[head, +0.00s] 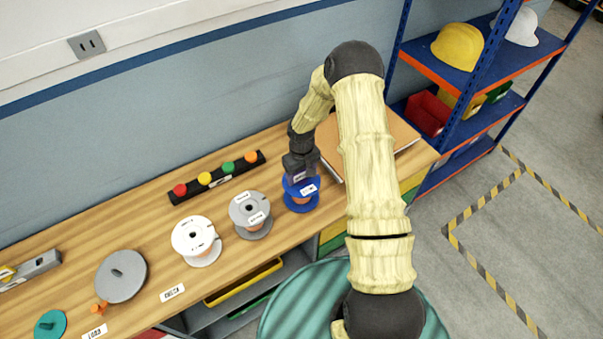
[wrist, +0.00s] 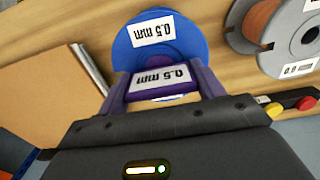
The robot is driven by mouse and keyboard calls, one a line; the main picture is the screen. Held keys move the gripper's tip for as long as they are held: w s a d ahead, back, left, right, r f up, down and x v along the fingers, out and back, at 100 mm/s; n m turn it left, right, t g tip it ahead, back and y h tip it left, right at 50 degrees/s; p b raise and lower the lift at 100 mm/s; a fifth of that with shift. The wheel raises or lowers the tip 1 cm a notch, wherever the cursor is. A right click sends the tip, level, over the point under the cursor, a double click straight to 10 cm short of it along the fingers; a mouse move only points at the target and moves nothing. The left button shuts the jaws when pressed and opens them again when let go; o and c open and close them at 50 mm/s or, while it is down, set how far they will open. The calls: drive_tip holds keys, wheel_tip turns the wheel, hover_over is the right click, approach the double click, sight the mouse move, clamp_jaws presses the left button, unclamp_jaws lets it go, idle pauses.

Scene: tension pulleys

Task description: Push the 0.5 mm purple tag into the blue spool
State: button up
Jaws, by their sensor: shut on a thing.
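The blue spool (head: 302,200) stands on the wooden bench, with a white label on its top flange. In the wrist view the blue spool (wrist: 178,27) has a label reading 0.5 mm. My gripper (head: 298,176) is over the back edge of the blue spool. In the wrist view my gripper (wrist: 163,88) is shut on the purple tag (wrist: 163,86), whose white label reads 0.5 mm. The tag is just in front of the spool's flange in that view. The spool's centre hole is hidden, and I cannot tell whether the tag touches the spool.
A grey spool (head: 250,214) and a white spool (head: 196,240) stand to the left. A black bar (head: 217,178) with coloured knobs lies behind them. A brown board (head: 378,142) lies to the right. Blue shelving (head: 468,95) with helmets stands beyond the bench.

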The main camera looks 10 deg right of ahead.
drive_tip(key=o, duration=1)
drive_tip(key=shift+f, duration=0.1)
wheel_tip(320, 180, up, 18)
drive_tip(key=b, duration=0.3)
drive_tip(key=shift+f+b, duration=0.25)
drive_tip(key=shift+b, duration=0.1)
drive_tip(key=s+r+m+t, duration=0.1)
drive_tip(key=s, duration=0.6)
drive_tip(key=s+r+m, duration=0.1)
drive_tip(key=s+r, duration=0.1)
drive_tip(key=s, duration=0.5)
drive_tip(key=s+r+m+t, duration=0.1)
drive_tip(key=s+r, duration=0.1)
drive_tip(key=s, duration=0.5)
drive_tip(key=shift+r+m+t, duration=0.2)
drive_tip(key=shift+m+t, duration=0.1)
drive_tip(key=shift+w, duration=0.1)
